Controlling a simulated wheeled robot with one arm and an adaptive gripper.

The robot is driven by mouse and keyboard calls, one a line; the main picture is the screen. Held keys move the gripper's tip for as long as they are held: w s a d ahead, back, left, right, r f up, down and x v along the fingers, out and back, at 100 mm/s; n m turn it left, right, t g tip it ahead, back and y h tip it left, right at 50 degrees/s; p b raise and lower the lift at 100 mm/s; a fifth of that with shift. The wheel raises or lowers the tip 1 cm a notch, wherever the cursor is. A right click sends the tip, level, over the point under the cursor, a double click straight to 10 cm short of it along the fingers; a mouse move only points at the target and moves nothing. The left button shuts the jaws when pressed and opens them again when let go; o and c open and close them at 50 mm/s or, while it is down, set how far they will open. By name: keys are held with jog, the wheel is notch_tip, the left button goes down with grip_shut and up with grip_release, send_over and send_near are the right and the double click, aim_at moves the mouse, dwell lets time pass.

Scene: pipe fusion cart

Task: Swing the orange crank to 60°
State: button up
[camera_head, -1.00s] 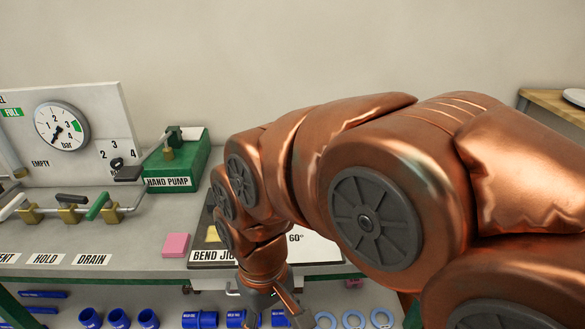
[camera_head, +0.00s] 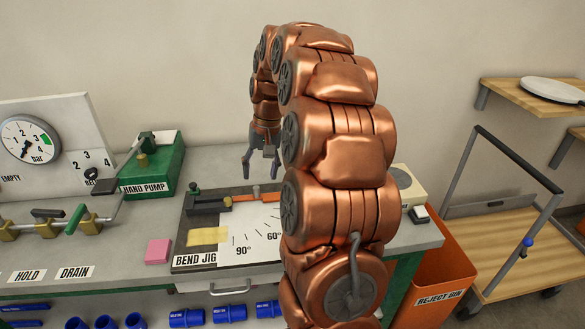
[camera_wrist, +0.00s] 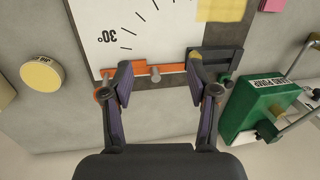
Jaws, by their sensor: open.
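The orange crank (camera_head: 256,196) lies along the back edge of the white angle scale (camera_head: 240,238) on the bend jig (camera_head: 195,258). In the wrist view the orange crank (camera_wrist: 139,74) runs across the picture, with a grey peg (camera_wrist: 154,73) standing on it. My gripper (camera_head: 262,172) is open and empty, pointing down over the jig's back edge. In the wrist view my gripper (camera_wrist: 158,82) has its fingers apart, one on each side of the peg in the picture. Contact is not visible. The scale shows 90°, 60° and 30° marks; my arm hides part of it.
A green hand pump (camera_head: 152,167) stands left of the jig. A pink block (camera_head: 158,251) lies at its left side. A valve row (camera_head: 60,225) is farther left. An orange reject bin (camera_head: 440,270) and a wooden cart (camera_head: 520,235) stand right of the bench.

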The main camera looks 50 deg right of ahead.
jog(key=d+m, duration=0.1)
jog(key=d, duration=0.3)
jog(key=d+f+m+p, duration=0.1)
jog(key=d, duration=0.9)
jog(key=shift+w+d+f+m+t, duration=0.2)
jog(key=shift+w+m+t, duration=0.2)
jog(key=shift+p+x, duration=1.65)
jog(key=shift+x, duration=2.25)
jog(key=shift+d, duration=0.15)
grip_shut()
